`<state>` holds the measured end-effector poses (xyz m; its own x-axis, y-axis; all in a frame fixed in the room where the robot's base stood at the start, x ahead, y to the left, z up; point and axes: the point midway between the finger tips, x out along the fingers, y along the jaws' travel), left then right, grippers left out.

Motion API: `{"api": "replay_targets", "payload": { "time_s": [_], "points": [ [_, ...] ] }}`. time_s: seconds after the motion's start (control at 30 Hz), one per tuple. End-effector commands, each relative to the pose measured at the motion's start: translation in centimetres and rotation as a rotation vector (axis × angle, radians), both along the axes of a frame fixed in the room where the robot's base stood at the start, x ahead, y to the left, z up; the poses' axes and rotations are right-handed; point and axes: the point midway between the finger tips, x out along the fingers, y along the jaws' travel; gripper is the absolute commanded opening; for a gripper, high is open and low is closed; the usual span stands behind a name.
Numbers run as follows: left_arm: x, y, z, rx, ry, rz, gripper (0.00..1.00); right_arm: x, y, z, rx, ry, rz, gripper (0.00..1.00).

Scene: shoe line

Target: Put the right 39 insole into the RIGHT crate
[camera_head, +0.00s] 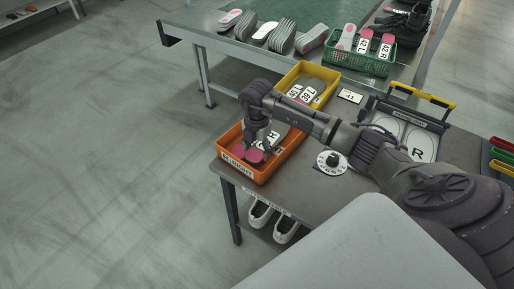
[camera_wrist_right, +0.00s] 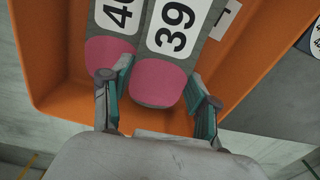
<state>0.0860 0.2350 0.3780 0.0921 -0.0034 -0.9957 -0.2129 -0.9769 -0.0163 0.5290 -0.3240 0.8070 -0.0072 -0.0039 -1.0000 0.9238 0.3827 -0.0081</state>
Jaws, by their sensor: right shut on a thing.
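The grey insole marked 39 (camera_wrist_right: 174,30) has a pink heel and lies in the orange crate (camera_wrist_right: 262,62). My right gripper (camera_wrist_right: 166,86) has its fingers on both sides of this insole and is shut on it. A second insole, marked 40 (camera_wrist_right: 110,50), lies close beside it on the left, also with a pink heel. In the head view the orange crate (camera_head: 289,156) stands at the table's left end, with a label on its front wall. My right gripper (camera_head: 258,146) reaches down into it. My left gripper is not in view.
A yellow crate (camera_head: 333,74) with insoles stands behind the orange one. A green basket (camera_head: 374,66) stands on the back table. White shoes (camera_head: 272,222) sit below the table.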

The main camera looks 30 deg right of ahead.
Motion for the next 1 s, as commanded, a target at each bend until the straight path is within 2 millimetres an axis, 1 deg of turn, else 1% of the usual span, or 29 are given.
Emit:
{"api": "replay_targets", "payload": {
  "time_s": [0.13,0.17,0.2,0.3,0.57,0.67,0.77,0.8,0.87,1.0],
  "points": [
    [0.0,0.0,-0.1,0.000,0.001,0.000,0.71,0.0,0.0,-0.1,0.000,-0.001,-0.001,0.31],
    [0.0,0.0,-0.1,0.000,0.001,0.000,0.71,0.0,0.0,-0.1,0.000,0.000,-0.001,0.65],
    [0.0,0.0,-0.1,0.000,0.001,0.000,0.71,0.0,0.0,-0.1,0.000,0.000,-0.001,0.71],
    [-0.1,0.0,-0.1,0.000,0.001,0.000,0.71,0.0,0.0,-0.1,0.000,0.000,-0.001,0.85],
    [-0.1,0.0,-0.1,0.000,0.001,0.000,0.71,0.0,0.0,-0.1,0.000,0.000,-0.001,0.85],
    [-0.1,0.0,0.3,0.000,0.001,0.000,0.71,0.0,0.0,0.4,0.000,-0.001,-0.001,0.85],
    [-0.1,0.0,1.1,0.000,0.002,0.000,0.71,0.1,0.0,1.7,0.001,-0.002,-0.001,0.85],
    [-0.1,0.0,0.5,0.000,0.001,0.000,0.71,0.1,-0.1,2.0,0.000,-0.005,0.000,0.85],
    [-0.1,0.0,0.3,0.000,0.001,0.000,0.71,0.2,-0.1,3.2,-0.001,-0.007,0.000,0.85],
    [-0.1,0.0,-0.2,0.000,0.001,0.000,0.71,0.2,-0.1,6.4,-0.001,-0.007,0.001,0.85]
  ]
}}
